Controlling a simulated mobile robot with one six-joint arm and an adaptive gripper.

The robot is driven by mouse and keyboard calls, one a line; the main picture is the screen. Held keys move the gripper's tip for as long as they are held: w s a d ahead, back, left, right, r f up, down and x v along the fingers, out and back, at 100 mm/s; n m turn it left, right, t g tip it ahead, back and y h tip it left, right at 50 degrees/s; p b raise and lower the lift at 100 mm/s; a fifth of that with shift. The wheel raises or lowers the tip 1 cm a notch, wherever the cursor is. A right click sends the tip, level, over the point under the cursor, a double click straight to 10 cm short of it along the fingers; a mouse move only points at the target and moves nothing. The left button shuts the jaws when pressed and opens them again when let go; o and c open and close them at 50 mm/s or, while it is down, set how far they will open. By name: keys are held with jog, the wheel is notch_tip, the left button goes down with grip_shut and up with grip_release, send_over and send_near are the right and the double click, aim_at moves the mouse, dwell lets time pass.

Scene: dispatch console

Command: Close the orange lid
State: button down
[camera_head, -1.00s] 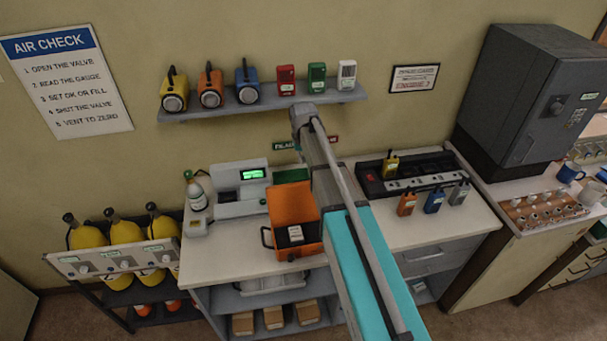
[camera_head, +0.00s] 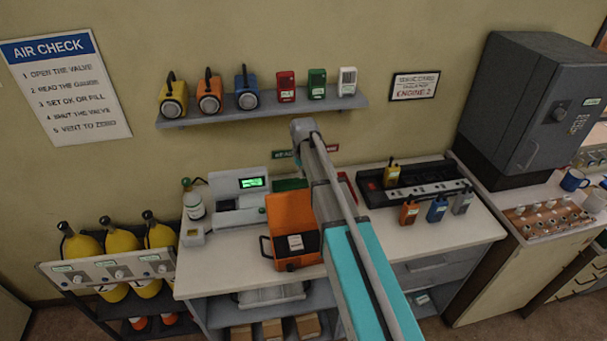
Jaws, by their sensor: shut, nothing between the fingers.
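The orange case (camera_head: 297,262) stands on the white counter, left of my arm. Its orange lid (camera_head: 288,217) is open and stands up at the back of the case. A pale label or item shows inside the case, and a dark handle is on its left side. My arm reaches in from the lower right and passes close by the right side of the case and lid, covering part of that edge. I cannot tell whether it touches the lid. My gripper is hidden behind my arm.
A white device with a green display (camera_head: 238,197) and a small bottle (camera_head: 193,202) stand left of the lid. A black charger strip (camera_head: 415,180) and several radios are to the right. A wall shelf (camera_head: 262,108) with lamps and radios hangs above.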

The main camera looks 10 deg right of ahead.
aim_at(307, 203)
notch_tip(307, 203, down, 6)
jog(key=b, duration=0.6)
jog(key=shift+w+f, duration=0.25)
